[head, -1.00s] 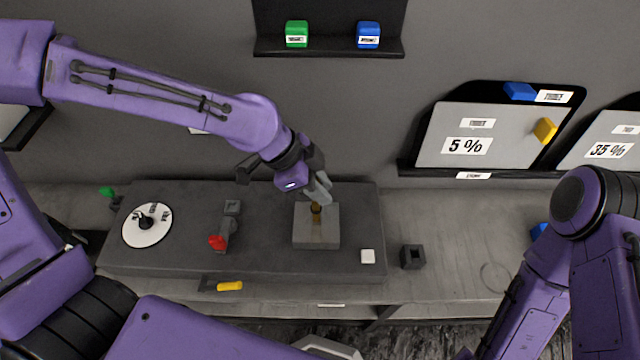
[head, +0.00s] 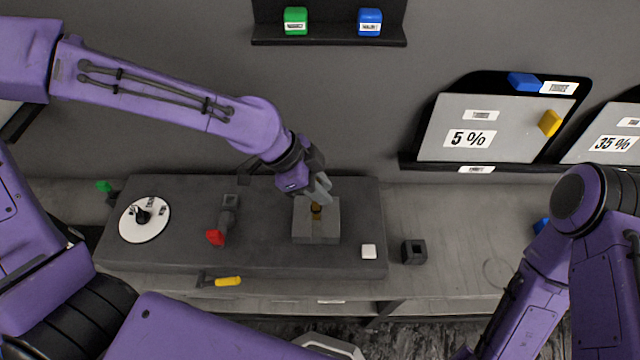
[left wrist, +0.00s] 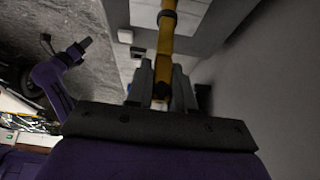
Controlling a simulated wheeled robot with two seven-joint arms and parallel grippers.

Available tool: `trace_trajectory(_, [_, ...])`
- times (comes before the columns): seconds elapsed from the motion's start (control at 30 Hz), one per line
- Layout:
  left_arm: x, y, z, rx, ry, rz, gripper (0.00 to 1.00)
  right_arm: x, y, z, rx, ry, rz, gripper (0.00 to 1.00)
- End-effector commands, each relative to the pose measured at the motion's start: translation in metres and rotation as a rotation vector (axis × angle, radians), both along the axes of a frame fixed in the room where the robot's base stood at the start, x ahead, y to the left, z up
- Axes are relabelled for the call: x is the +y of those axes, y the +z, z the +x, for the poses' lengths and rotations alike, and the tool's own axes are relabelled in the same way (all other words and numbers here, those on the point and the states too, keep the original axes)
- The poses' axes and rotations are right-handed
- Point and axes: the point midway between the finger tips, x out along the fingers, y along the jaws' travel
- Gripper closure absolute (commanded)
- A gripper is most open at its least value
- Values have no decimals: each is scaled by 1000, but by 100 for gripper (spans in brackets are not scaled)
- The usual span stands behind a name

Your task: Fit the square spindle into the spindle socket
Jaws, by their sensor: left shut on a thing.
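My left gripper (head: 320,194) is shut on the square spindle, a gold rod (left wrist: 165,45) with a dark collar, seen in the left wrist view.
A red-ended tool (head: 217,237) and a white dial (head: 145,219) stand left. A yellow-handled tool (head: 228,281) is at the front edge. The right tabletop is mostly clear.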

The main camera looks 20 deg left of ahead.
Motion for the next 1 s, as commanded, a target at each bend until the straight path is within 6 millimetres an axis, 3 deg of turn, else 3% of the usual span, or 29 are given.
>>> trace_trajectory(0.7, [0,-19,0,0,1,0,100,0,-12,0,0,0,0,57])
trace_trajectory(0.73, [0,-17,0,0,1,0,68,0,-11,0,0,0,0,57])
trace_trajectory(0.8, [0,-17,0,0,1,0,48,0,-11,0,0,0,0,57])
trace_trajectory(1.0, [0,-17,0,-1,1,-1,48,0,-11,0,0,0,0,57])
